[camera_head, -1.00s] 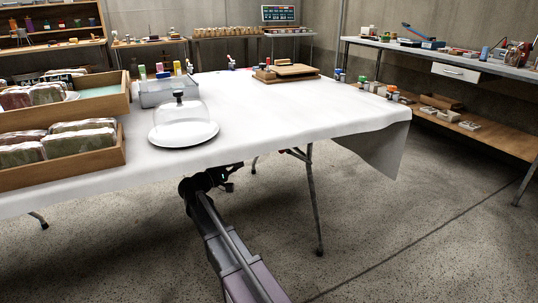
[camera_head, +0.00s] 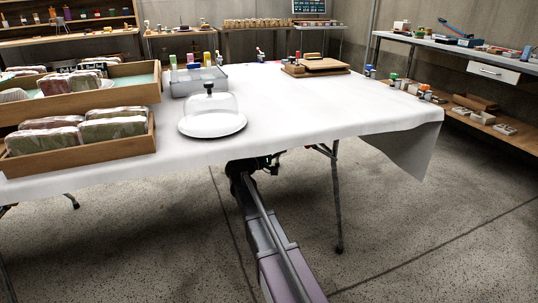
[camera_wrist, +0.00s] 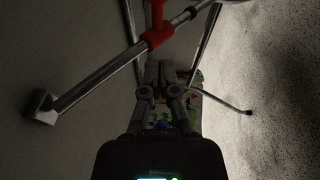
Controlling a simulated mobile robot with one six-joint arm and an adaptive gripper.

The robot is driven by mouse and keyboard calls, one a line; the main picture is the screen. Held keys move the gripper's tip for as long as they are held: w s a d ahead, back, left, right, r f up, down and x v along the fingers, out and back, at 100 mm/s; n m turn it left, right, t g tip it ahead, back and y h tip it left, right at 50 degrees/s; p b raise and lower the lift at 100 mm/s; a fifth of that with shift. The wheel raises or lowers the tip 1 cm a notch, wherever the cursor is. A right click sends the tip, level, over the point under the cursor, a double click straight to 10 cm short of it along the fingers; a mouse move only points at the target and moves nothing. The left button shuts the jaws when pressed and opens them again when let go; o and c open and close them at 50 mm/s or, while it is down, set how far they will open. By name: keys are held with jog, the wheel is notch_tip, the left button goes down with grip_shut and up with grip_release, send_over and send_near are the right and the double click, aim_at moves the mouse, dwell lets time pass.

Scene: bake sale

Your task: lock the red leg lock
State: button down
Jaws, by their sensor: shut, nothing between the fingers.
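The red leg lock (camera_wrist: 157,38) shows in the wrist view at upper centre, as a red collar with an upright red part on a metal table-leg bar. My gripper (camera_wrist: 166,68) is shut and empty just below the red lock in that picture. Whether its fingertips touch the lock I cannot tell. In the head view my arm reaches under the white-covered table (camera_head: 290,120), and its end is in shadow there. The red lock is hidden or too dark to make out in the head view.
Metal leg tubes (camera_wrist: 88,86) cross close around my gripper. On the table stand wooden crates of wrapped loaves (camera_head: 80,140), a glass cake dome (camera_head: 212,112) and wooden boards (camera_head: 318,66). Another table leg (camera_head: 337,200) stands right of my arm. The speckled floor (camera_head: 400,210) is clear.

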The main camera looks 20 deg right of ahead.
jog(key=s+d, duration=0.1)
jog(key=d, duration=0.5)
jog(key=shift+s+r+p, duration=0.2)
jog(key=shift+r+p, duration=0.15)
jog(key=shift+r, duration=0.05)
jog(key=d+f+b, duration=0.1)
jog(key=d, duration=0.1)
jog(key=d+f+b, duration=0.2)
jog(key=shift+w+d+f, duration=0.1)
jog(key=shift+d+f, duration=0.1)
dwell(0.3)
jog(key=shift+a, duration=0.1)
